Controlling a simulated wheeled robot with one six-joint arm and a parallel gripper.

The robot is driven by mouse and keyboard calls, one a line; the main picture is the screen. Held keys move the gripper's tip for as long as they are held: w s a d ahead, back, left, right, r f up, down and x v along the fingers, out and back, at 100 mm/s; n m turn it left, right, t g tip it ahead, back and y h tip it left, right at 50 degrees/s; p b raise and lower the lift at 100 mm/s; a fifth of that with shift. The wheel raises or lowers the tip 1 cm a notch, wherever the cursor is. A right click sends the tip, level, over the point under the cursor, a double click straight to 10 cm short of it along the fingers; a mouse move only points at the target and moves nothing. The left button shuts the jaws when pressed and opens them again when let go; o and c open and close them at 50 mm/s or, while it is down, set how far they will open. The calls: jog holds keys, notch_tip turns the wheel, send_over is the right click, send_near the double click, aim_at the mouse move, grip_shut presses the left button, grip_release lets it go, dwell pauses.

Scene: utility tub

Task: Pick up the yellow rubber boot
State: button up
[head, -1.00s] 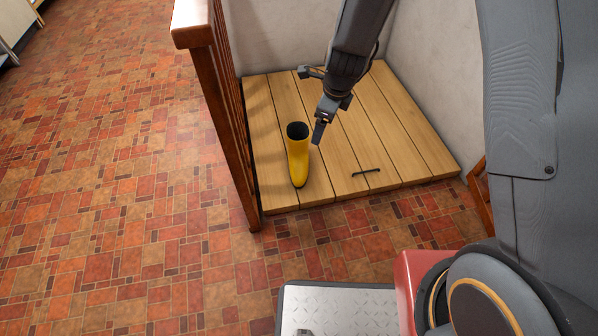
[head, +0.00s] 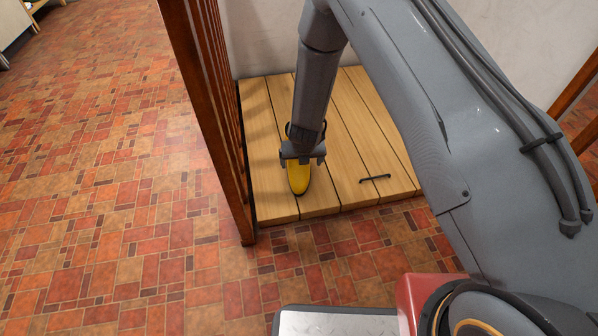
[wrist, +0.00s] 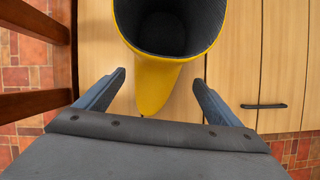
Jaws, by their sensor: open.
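The yellow rubber boot (head: 299,179) stands upright on the wooden slatted lid near its left front part. In the head view my gripper and arm hide its upper part, and only the toe end shows. In the wrist view the boot (wrist: 155,85) shows from above, with its dark open top at the upper edge and its toe pointing down the picture. My gripper (wrist: 158,82) is open, with one finger on each side of the boot's foot as seen from above. Gaps show between the fingers and the boot. In the head view my gripper (head: 302,158) is over the boot.
The wooden platform (head: 345,150) has a dark handle (head: 375,178) to the right of the boot. A brown wooden railing (head: 213,110) runs close along its left side. A pale wall (head: 265,45) stands behind. Tiled floor (head: 110,190) lies open to the left.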

jog(key=b+x, duration=0.2)
jog(key=x, duration=0.3)
jog(key=shift+w+a+f+b, duration=0.1)
jog(key=shift+a+b, duration=0.2)
jog(key=shift+b, duration=0.1)
jog(key=c, duration=1.6)
jog(key=shift+o, duration=0.2)
notch_tip(320, 180, up, 18)
jog(key=p, duration=1.2)
